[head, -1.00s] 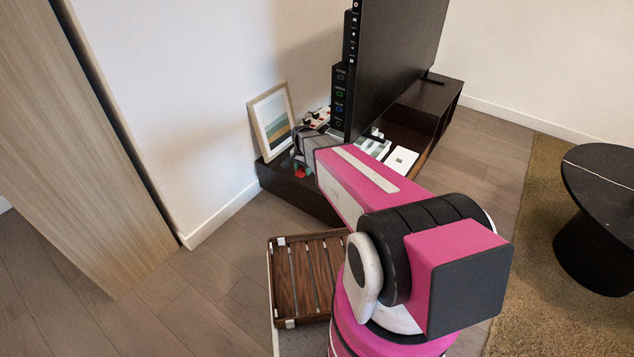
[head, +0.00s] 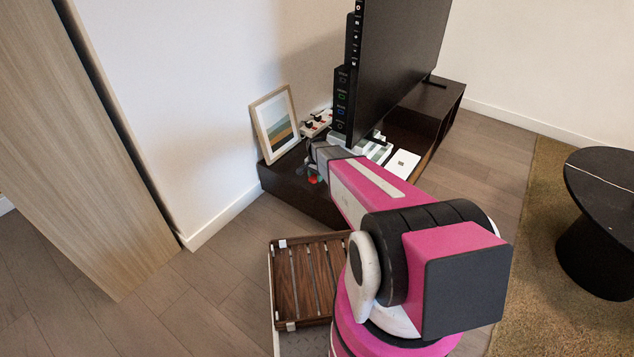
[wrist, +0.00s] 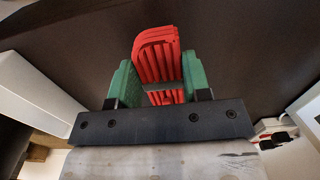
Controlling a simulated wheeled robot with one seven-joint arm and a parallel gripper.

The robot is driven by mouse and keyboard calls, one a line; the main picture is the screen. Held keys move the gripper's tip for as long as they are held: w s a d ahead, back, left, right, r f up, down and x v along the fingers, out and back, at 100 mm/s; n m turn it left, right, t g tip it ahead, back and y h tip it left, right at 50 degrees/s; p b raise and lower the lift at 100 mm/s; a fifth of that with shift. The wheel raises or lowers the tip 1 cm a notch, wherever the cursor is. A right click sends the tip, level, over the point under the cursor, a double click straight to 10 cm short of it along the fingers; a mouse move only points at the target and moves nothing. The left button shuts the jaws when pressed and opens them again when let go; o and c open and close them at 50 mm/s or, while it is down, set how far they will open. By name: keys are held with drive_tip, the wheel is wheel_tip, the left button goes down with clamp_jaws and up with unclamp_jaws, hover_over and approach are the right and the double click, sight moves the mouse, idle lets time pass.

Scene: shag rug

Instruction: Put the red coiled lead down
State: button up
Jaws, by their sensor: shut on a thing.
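The red coiled lead (wrist: 158,55) is between the green fingers of my gripper (wrist: 158,85) in the wrist view. The gripper is shut on it, with a finger on each side. Below the lead in that view is a dark brown surface. In the head view, a small red bit of the lead (head: 312,180) shows at the end of my arm, over the near left part of the dark TV stand (head: 300,192). My wrist hides most of the gripper there. I cannot tell whether the lead touches the stand.
A framed picture (head: 274,124) leans on the wall at the stand's left end. A power strip (head: 316,123), a large TV (head: 400,65) and a white box (head: 403,163) are also on the stand. A slatted wooden tray (head: 306,280) is in front.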

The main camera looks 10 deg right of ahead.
sight(317, 185)
drive_tip(key=shift+w+d+f, duration=0.35)
drive_tip(key=shift+w+f, duration=0.15)
drive_tip(key=shift+w, duration=0.05)
drive_tip(key=shift+s+f, duration=0.1)
drive_tip(key=shift+f, duration=1.75)
drive_tip(key=shift+f, duration=0.1)
drive_tip(key=o, duration=0.9)
